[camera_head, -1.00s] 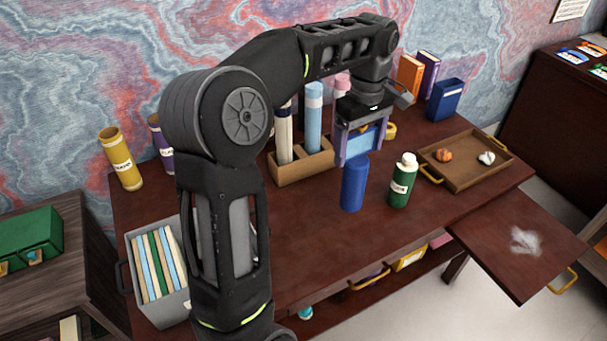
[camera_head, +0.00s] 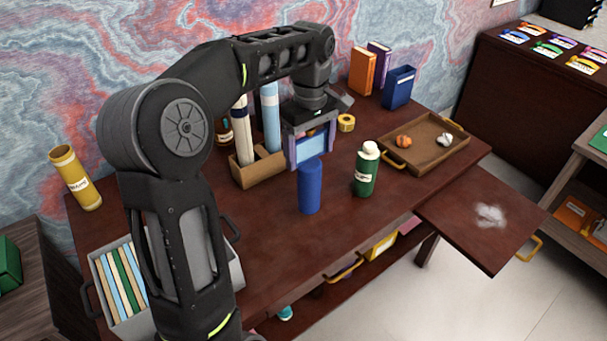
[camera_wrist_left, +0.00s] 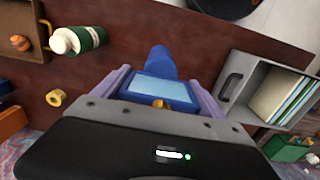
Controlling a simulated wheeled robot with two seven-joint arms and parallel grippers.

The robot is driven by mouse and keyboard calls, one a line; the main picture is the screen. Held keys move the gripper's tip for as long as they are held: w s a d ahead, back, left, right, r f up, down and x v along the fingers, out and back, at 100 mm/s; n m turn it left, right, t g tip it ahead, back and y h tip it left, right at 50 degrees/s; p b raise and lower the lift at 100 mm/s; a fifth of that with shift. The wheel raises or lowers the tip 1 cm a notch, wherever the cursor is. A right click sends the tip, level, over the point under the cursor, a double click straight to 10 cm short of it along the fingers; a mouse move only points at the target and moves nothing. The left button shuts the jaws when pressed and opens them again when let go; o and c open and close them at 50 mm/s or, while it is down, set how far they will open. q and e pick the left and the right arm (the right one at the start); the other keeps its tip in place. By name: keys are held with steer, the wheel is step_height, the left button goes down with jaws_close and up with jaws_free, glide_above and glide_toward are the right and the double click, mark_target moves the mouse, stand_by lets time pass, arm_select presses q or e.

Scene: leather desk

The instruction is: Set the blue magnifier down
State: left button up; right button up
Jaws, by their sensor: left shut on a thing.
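The blue magnifier has a blue cylindrical handle (camera_head: 309,190) and a pale blue rectangular lens in a blue frame. My left gripper (camera_head: 309,148), with purple fingers, is shut on its lens end, above the desk. The handle hangs downward, nearly upright. I cannot tell whether its lower end touches the desk. In the left wrist view, the lens (camera_wrist_left: 160,92) sits between the fingers of my left gripper (camera_wrist_left: 160,90), and the handle points away from the camera. My right gripper is not in view.
A green bottle (camera_head: 366,174) stands just right of the magnifier. A wooden holder (camera_head: 258,168) is behind left, a yellow tape roll (camera_head: 346,123) behind right, and a wooden tray (camera_head: 424,146) farther right. A grey bin (camera_head: 235,270) is at left. The desk front (camera_head: 275,235) is clear.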

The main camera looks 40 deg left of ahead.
mark_target(309, 163)
arm_select(q)
steer(key=shift+f, duration=1.35)
step_height(309, 163, down, 3)
steer(key=shift+r+p, duration=0.1)
steer(key=shift+p, duration=0.35)
steer(key=shift+f, duration=0.6)
steer(key=o, duration=2)
